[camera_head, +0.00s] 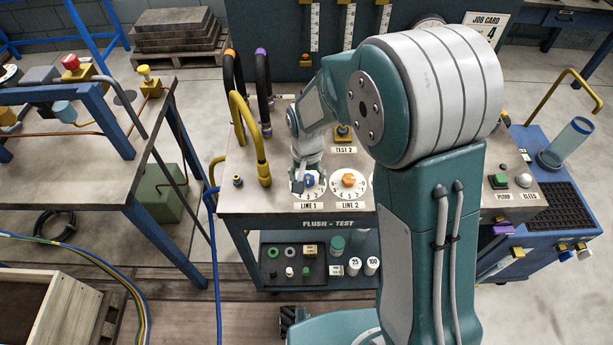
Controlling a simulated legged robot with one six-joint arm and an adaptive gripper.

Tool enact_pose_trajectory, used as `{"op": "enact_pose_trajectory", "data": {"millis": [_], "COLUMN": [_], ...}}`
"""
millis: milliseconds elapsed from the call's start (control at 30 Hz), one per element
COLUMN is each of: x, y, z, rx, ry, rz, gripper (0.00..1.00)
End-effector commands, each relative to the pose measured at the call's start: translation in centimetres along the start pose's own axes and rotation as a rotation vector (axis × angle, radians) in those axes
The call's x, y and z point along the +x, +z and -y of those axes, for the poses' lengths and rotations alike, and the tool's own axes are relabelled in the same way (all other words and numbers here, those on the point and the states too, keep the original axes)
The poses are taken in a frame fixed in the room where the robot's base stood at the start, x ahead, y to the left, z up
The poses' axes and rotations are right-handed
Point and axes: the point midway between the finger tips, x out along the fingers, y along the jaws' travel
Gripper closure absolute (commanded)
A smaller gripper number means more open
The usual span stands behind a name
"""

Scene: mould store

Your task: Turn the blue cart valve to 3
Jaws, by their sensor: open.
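The blue cart valve (309,181) is a small blue knob on a white numbered dial marked LINE 1, at the front of the FLUSH - TEST cart top (240,205). My gripper (304,182) points down over this dial, with its dark fingers beside the blue knob. The jaws are open; whether they touch the knob is too small to tell. The gripper hides part of the dial, so I cannot read the knob's setting.
An orange knob (348,180) on the LINE 2 dial stands close to the right. Yellow (245,140), orange and purple-ended hoses rise at the cart's left. A workbench (75,165) stands left.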

Motion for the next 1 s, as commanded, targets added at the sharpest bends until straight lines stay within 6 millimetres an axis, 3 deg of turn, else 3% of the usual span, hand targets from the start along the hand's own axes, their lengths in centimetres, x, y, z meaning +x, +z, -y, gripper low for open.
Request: {"op": "enact_pose_trajectory", "data": {"millis": [167, 700, 1000], "x": [-0.9, -10.7, -11.9], "y": [-0.1, -0.1, -0.1], "z": [0.0, 0.3, 0.3], "rx": [0.0, -0.001, 0.0], "ry": [-0.001, 0.001, 0.002], "rz": [-0.002, -0.001, 0.001], "gripper": [0.19, 0.19, 0.19]}}
